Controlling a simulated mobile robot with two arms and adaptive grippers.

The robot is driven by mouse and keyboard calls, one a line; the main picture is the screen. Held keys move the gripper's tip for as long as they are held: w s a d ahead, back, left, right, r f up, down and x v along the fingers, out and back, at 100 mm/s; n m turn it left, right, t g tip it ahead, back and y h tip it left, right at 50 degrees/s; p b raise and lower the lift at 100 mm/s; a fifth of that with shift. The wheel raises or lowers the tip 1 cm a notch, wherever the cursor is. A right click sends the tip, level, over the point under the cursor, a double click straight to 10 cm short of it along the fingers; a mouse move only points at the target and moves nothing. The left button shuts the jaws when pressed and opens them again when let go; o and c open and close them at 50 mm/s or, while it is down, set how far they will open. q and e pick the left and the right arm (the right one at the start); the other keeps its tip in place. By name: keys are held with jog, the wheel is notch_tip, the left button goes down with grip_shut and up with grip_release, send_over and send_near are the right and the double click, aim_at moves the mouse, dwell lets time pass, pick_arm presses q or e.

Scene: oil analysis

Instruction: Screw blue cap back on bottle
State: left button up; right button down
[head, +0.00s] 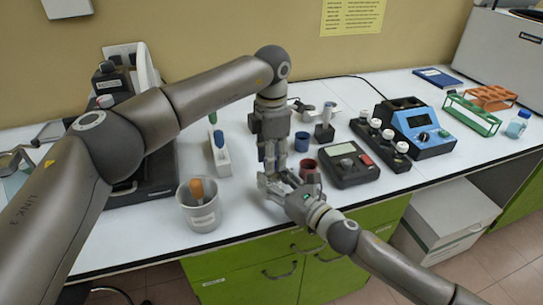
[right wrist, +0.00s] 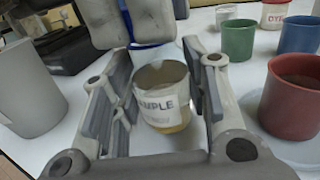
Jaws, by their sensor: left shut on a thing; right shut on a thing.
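The sample bottle (right wrist: 160,108) stands between the fingers of my right gripper in the right wrist view. It is clear, with a white "SAMPLE" label and amber contents low down. In the head view my right gripper (head: 275,181) hides it, shut on it near the bench front. My left gripper (head: 271,160) points down right above, shut. Its grey fingers also show in the right wrist view (right wrist: 134,24), with a blue edge of the cap (right wrist: 126,22) between them, above the bottle mouth. Whether cap and bottle touch, I cannot tell.
A grey beaker (head: 202,206) with a brown-handled tool stands left. A red cup (head: 309,168) and blue cup (head: 301,142) stand close right of the grippers. A grey meter (head: 349,164) is beyond them. Another blue-capped bottle (head: 518,124) stands far right.

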pick_arm(q)
jog(key=m, duration=0.2)
jog(key=shift+m, duration=0.4)
jog(key=o, duration=1.1)
jog(key=shift+r, duration=2.25)
notch_tip(320, 180, up, 2)
jog(key=n, duration=0.5)
jog(key=shift+n, duration=0.4)
jog(key=n, duration=0.1)
jog(key=r+n, duration=0.1)
jog(key=n, duration=0.3)
jog(key=shift+r, duration=0.25)
